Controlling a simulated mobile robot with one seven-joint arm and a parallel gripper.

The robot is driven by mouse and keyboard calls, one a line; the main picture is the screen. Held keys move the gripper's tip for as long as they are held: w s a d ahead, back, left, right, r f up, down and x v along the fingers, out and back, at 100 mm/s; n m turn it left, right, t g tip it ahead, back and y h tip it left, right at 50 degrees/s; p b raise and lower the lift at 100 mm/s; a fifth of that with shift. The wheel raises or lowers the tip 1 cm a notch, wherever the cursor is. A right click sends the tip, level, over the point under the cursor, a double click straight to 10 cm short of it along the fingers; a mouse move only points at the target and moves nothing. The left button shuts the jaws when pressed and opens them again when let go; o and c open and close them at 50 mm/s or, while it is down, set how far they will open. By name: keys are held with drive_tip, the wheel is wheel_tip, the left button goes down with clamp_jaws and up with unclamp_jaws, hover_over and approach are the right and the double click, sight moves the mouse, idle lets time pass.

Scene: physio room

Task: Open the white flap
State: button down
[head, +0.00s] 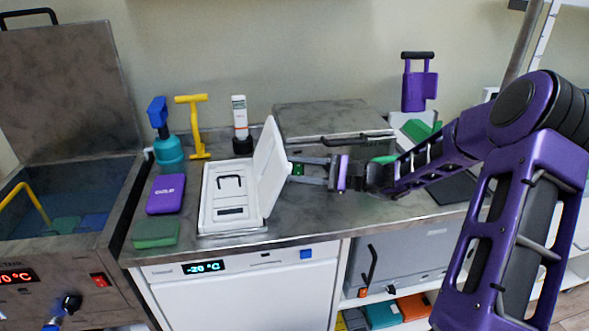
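The white flap (268,168) stands raised, roughly upright, along the right side of a white unit (208,215) set on the steel counter. The unit's inside is exposed, showing a dark handle (230,182) and a dark slot. My gripper (293,170) comes in from the right, at the outer face of the flap. Its two fingers are apart, one above the other, with a small green patch showing between them. Their tips are at the flap's edge in the picture; I cannot tell whether they touch it.
Left of the unit lie a purple pack (166,194) and a green pack (156,234). Behind stand a teal bottle (168,150), a yellow tool (197,130) and a white-and-black device (240,120). A steel lidded box (325,118) is behind my gripper. An open steel bath (60,245) is at left.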

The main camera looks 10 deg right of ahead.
sight(278, 161)
idle(0.4)
drive_tip(key=r+p, duration=0.1)
drive_tip(key=a+h+p, duration=0.1)
drive_tip(key=a+r+n+g+h+p, duration=0.1)
drive_tip(key=p, duration=0.1)
drive_tip(key=shift+a+r, duration=0.15)
drive_tip(key=shift+r, duration=0.15)
drive_tip(key=shift+a+h+p, duration=0.5)
drive_tip(key=shift+a+h, duration=0.25)
drive_tip(key=shift+h, duration=0.15)
drive_tip(key=shift+c, duration=2.3)
unclamp_jaws()
drive_tip(key=p+v, duration=0.1)
drive_tip(key=v, duration=1.6)
drive_tip(key=shift+d+r, duration=0.2)
drive_tip(key=shift+r, duration=0.15)
